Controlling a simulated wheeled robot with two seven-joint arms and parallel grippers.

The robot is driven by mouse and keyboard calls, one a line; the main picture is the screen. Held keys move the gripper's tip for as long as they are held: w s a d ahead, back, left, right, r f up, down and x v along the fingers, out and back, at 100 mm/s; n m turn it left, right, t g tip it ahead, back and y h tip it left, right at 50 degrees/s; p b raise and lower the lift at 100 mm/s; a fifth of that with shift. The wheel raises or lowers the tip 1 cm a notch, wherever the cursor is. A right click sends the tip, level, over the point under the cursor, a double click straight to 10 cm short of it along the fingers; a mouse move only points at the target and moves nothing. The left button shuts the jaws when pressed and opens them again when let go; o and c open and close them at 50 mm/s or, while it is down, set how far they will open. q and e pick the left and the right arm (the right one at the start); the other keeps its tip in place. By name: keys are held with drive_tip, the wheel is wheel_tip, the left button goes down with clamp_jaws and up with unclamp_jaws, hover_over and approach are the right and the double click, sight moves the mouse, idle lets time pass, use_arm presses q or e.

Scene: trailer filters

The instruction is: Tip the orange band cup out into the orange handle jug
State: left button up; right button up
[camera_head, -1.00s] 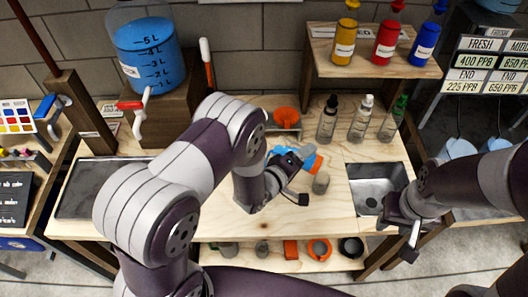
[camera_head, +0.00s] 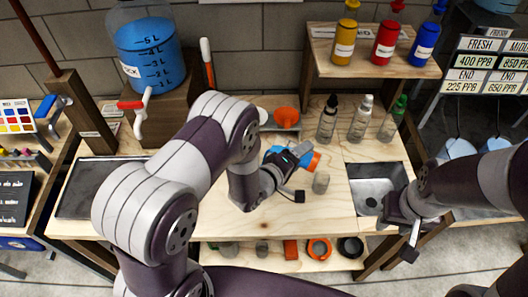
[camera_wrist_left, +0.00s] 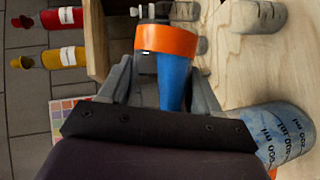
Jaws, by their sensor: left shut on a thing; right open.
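The orange band cup (camera_wrist_left: 166,41) is between the fingers of my left gripper (camera_wrist_left: 160,85), which is shut on it; blue shows below its orange band. In the head view the band (camera_head: 313,161) shows just beyond the left gripper (camera_head: 290,165), above the wooden bench. A clear jug with printed ml marks and blue contents (camera_wrist_left: 282,132) stands close beside the gripper in the left wrist view; I take it for the orange handle jug, though its handle is not clearly seen. In the head view the gripper largely hides it. My right gripper (camera_head: 405,228) is open and empty near the sink.
A small clear cup (camera_head: 320,183) stands right of the left gripper. An orange funnel (camera_head: 286,116) and several dropper bottles (camera_head: 359,121) stand behind. A sink (camera_head: 373,181) is at the right, a blue tank (camera_head: 146,50) at the back left. The front middle bench is clear.

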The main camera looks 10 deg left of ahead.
use_arm(q)
drive_tip(key=shift+w, duration=0.15)
drive_tip(key=shift+a+r, duration=0.1)
drive_tip(key=shift+s+a+r, duration=0.1)
drive_tip(key=shift+s, duration=0.1)
drive_tip(key=shift+w, duration=0.25)
drive_tip(key=shift+s+a+r+n, duration=0.15)
drive_tip(key=shift+s+n, duration=0.1)
drive_tip(key=shift+n, duration=0.05)
drive_tip(key=shift+w, duration=0.25)
drive_tip(key=shift+s+r, duration=0.1)
